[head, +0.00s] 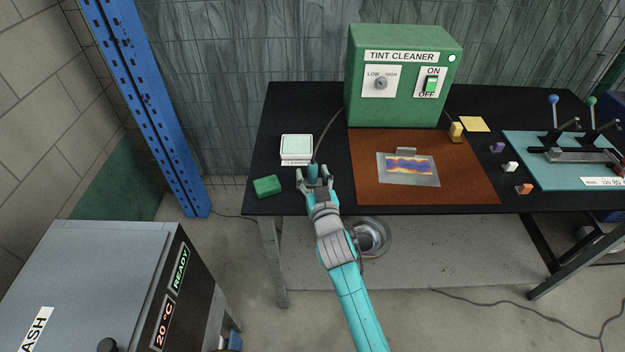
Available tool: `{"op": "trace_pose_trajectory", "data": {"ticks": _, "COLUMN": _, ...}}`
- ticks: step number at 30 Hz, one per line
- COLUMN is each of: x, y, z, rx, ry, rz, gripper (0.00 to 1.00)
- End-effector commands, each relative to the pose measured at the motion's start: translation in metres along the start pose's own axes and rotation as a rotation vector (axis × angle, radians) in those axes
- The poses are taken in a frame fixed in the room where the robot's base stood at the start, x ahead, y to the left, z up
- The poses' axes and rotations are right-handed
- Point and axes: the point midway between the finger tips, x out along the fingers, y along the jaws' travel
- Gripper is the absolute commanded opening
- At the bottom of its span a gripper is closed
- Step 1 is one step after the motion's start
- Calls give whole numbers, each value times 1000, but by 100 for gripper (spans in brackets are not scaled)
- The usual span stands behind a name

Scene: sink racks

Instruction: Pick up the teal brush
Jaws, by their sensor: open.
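The teal brush (313,170) looks like a small upright teal cylinder near the front left part of the black table. A thin dark cable arcs from its top toward the green machine. My gripper (314,179) reaches in from the front with its fingers apart, one on each side of the brush. I cannot tell whether either finger touches it. The brush's lower part is hidden by my gripper.
A pale green-topped pad (297,145) lies just behind left, and a green block (267,186) lies left of my gripper. The green TINT CLEANER box (400,105) stands behind a brown mat (470,185). A lever board (545,175) is far right.

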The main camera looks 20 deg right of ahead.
Motion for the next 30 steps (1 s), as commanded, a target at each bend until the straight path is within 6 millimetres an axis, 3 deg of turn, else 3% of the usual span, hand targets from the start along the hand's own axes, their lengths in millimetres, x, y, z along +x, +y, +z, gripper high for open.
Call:
{"op": "trace_pose_trajectory", "data": {"ticks": 9, "x": 6, "y": 0, "z": 0, "rx": 0, "ry": 0, "rz": 0, "gripper": 57}}
{"op": "trace_pose_trajectory", "data": {"ticks": 11, "x": 6, "y": 0, "z": 0, "rx": 0, "ry": 0, "rz": 0, "gripper": 45}}
{"op": "trace_pose_trajectory", "data": {"ticks": 16, "x": 5, "y": 0, "z": 0, "rx": 0, "ry": 0, "rz": 0, "gripper": 2}}
{"op": "trace_pose_trajectory", "data": {"ticks": 17, "x": 5, "y": 0, "z": 0, "rx": 0, "ry": 0, "rz": 0, "gripper": 0}}
{"op": "trace_pose_trajectory", "data": {"ticks": 26, "x": 6, "y": 0, "z": -2, "rx": 0, "ry": 1, "rz": 0, "gripper": 0}}
{"op": "trace_pose_trajectory", "data": {"ticks": 30, "x": 6, "y": 0, "z": -17, "rx": 1, "ry": 5, "rz": 1, "gripper": 0}}
